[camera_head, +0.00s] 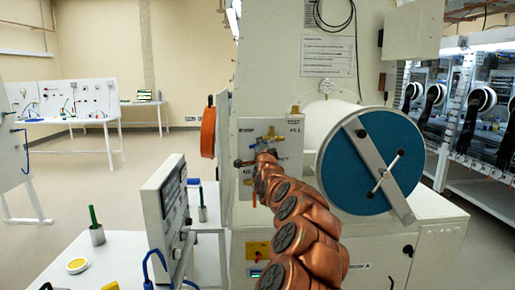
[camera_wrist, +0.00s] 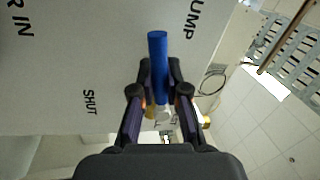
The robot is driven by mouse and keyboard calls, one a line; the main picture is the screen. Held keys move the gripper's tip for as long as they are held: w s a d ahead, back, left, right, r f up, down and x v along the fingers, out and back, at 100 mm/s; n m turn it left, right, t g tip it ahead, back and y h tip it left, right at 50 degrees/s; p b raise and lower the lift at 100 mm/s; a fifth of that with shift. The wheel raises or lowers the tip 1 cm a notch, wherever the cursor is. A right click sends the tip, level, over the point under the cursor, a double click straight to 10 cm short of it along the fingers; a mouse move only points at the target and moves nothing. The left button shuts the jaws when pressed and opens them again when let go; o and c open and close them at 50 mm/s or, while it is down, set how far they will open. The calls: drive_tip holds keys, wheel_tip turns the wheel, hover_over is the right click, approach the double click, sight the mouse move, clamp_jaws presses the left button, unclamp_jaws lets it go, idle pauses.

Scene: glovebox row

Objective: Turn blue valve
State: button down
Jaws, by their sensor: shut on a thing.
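The blue valve handle (camera_wrist: 157,50) is a straight bar that runs up the middle of the wrist view, in front of a pale panel. My gripper (camera_wrist: 160,75) has its two dark fingers closed on either side of the handle, and the handle's tip sticks out beyond them. Brass and silvery valve parts (camera_wrist: 163,114) show between the fingers, partly hidden. The panel (camera_wrist: 70,70) bears the printed word SHUT and partly cut-off lettering ending in UMP and R IN. In the head view my copper-coloured arm reaches the valve panel (camera_head: 288,135) and hides most of the valve.
A large white cylinder with a blue round door (camera_head: 375,190) and a crossbar stands just right of my arm. An orange-rimmed disc (camera_head: 208,132) and a white instrument box (camera_head: 165,205) are on the left. Open floor (camera_head: 60,200) lies further left.

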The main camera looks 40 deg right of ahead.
drive_tip(key=c, duration=1.2)
unclamp_jaws()
drive_tip(key=shift+o, duration=0.2)
drive_tip(key=v, duration=1.2)
